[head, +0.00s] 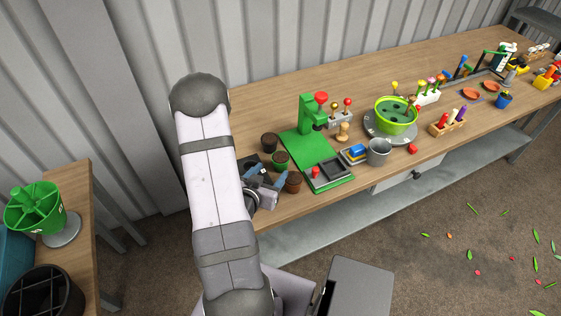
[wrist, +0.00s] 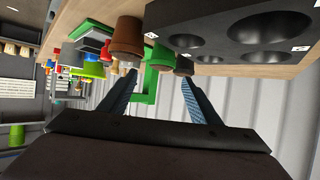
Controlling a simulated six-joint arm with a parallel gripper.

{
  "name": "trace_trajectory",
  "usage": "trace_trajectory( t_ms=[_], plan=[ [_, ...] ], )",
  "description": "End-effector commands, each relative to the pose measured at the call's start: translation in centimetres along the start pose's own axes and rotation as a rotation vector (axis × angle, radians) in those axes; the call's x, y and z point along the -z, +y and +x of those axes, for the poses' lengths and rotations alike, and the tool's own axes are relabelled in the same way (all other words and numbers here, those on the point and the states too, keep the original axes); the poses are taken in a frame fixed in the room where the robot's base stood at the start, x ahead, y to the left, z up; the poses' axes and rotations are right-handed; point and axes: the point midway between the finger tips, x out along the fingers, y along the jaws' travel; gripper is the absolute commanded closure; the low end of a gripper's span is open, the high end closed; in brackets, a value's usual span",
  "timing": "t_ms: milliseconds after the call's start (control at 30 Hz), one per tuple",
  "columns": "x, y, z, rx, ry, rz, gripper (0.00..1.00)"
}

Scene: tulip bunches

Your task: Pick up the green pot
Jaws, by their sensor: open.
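The green pot (head: 281,161) stands on the bench, dark inside with a green rim, between a dark pot (head: 269,141) and a brown pot (head: 293,182). My gripper (head: 269,168) is open and empty just left of the green pot, its blue fingers pointing at the row. In the wrist view the green pot (wrist: 160,58) shows between and beyond the fingertips (wrist: 159,77). The brown pot (wrist: 127,37) is near the left fingertip there, and the dark pot (wrist: 184,65) near the right one. I see no clear contact.
A black tray with round holes (wrist: 215,20) is close to the gripper. A green press (head: 305,147) stands just right of the pots. Farther right are a grey cup (head: 378,152) and a green bowl (head: 396,117). The corrugated wall is behind the bench.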

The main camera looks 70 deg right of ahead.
Motion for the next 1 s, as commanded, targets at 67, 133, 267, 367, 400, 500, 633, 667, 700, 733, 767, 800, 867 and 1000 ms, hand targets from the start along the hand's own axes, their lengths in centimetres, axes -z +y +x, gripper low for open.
trace_trajectory(
  t_ms=[67,133,267,367,400,500,633,667,700,733,767,800,867,1000],
  plan=[
    [-0.1,-0.1,0.2,0.001,0.001,0.001,0.43],
    [-0.1,-0.1,0.4,0.001,0.002,0.002,0.43],
    [-0.3,-0.1,1.2,0.001,0.003,0.004,0.43],
    [-0.4,-0.1,1.8,0.002,0.003,0.004,0.43],
    [-0.4,-0.1,2.1,0.002,0.003,0.004,0.43],
    [-0.4,-0.1,2.7,0.004,0.003,0.003,0.43],
    [-0.4,-0.2,3.5,0.002,0.003,0.003,0.43],
    [-0.5,-0.1,3.7,0.002,0.002,0.003,0.43],
    [-0.4,-0.2,3.9,0.002,0.003,0.002,0.43],
    [-0.5,-0.2,4.1,0.002,0.002,0.003,0.43],
    [-0.5,-0.2,4.2,0.002,0.002,0.003,0.43],
    [-0.4,-0.2,4.4,0.003,0.003,0.002,0.43],
    [-0.3,-0.2,4.6,0.003,0.003,0.002,0.43],
    [-0.1,-0.1,5.9,0.001,0.0,0.0,0.43]
  ],
)
